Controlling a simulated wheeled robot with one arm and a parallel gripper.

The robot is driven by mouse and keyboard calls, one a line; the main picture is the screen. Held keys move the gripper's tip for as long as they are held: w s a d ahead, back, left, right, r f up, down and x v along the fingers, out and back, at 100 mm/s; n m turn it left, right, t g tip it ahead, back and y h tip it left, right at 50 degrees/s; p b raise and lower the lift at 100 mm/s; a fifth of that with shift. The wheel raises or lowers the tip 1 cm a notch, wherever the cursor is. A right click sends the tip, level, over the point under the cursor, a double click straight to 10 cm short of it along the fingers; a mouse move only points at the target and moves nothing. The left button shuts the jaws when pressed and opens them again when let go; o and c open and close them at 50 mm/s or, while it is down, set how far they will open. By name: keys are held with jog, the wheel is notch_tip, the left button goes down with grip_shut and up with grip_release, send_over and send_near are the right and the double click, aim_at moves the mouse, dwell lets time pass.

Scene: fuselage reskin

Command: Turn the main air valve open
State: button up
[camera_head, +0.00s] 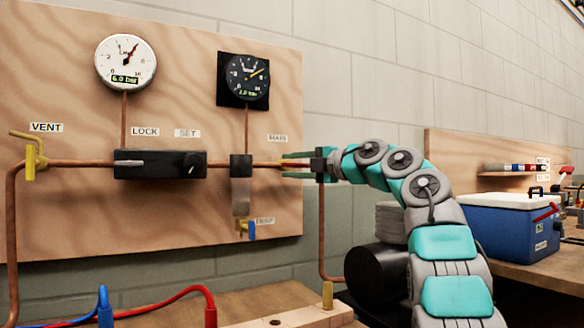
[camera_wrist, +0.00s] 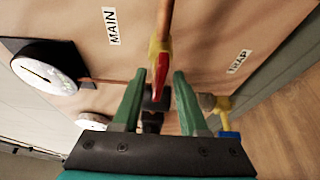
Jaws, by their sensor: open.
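The main air valve shows in the wrist view as a yellow body with a red lever (camera_wrist: 163,68) on a copper pipe, close to the MAIN label (camera_wrist: 112,26). My gripper (camera_wrist: 160,78) is open, with its green fingertips to either side of the lever's end. I cannot tell whether they touch it. In the head view my gripper (camera_head: 287,165) points left at the board, just below the MAIN label (camera_head: 278,138). The valve is not clearly visible there, around my fingers.
The wooden board (camera_head: 75,220) carries a white gauge (camera_head: 126,62), a black gauge (camera_head: 243,80), a yellow VENT valve (camera_head: 34,158) and a black LOCK/SET block (camera_head: 160,164). A water trap (camera_head: 241,195) hangs left of my gripper. A blue cooler (camera_head: 510,229) stands at right.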

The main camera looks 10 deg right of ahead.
jog(key=b+v, duration=0.2)
jog(key=v, duration=0.5)
jog(key=shift+s+d, duration=0.25)
jog(key=shift+s, duration=0.05)
